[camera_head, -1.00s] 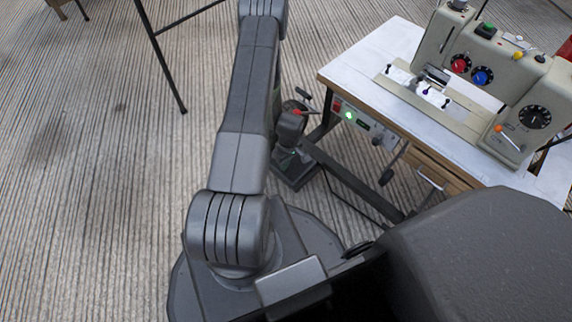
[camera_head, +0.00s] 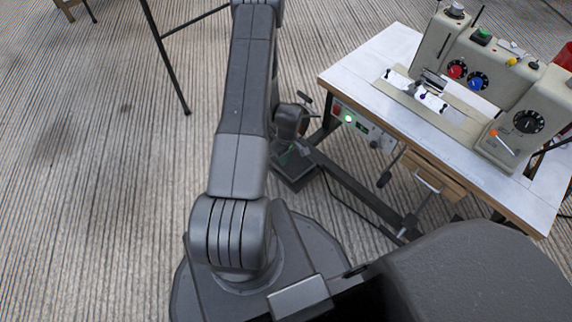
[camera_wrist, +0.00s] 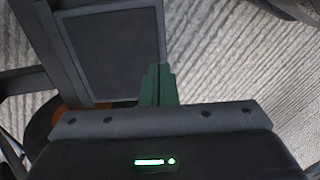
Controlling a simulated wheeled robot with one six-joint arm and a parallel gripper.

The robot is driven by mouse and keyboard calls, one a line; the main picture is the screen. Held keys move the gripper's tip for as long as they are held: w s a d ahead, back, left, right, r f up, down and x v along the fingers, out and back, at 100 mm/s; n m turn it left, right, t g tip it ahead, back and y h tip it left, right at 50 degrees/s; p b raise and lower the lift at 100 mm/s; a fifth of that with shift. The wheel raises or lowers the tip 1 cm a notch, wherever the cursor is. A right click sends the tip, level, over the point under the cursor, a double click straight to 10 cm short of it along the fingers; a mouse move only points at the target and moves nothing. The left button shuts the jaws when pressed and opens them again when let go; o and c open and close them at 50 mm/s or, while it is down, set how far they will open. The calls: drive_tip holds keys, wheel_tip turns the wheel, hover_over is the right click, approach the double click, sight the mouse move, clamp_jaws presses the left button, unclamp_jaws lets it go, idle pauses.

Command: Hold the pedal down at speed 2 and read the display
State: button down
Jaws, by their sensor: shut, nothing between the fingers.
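The pedal (camera_wrist: 112,50) is a dark framed rectangular plate in the wrist view. In the head view it is a dark block (camera_head: 296,180) on the floor by the sewing table's leg. My gripper (camera_wrist: 159,72) has green fingers, shut and empty, at the plate's right edge in the wrist view. In the head view its tip (camera_head: 284,158) is low over the pedal; I cannot tell whether it touches or presses it. The display (camera_head: 362,127) is a small dark window on the panel under the tabletop edge. Its reading is too small to make out.
The sewing machine (camera_head: 478,75) stands on a white table (camera_head: 345,75) at the right, with red and blue dials. A green lamp (camera_head: 348,119) glows beside the display. A drawer (camera_head: 432,178) and a lever hang below. A dark metal leg (camera_head: 172,62) stands upper left; the left floor is clear.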

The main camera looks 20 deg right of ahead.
wheel_tip(320, 180, up, 7)
drive_tip(key=p, duration=0.1)
drive_tip(key=shift+a+p, duration=0.3)
drive_tip(key=shift+p, duration=0.05)
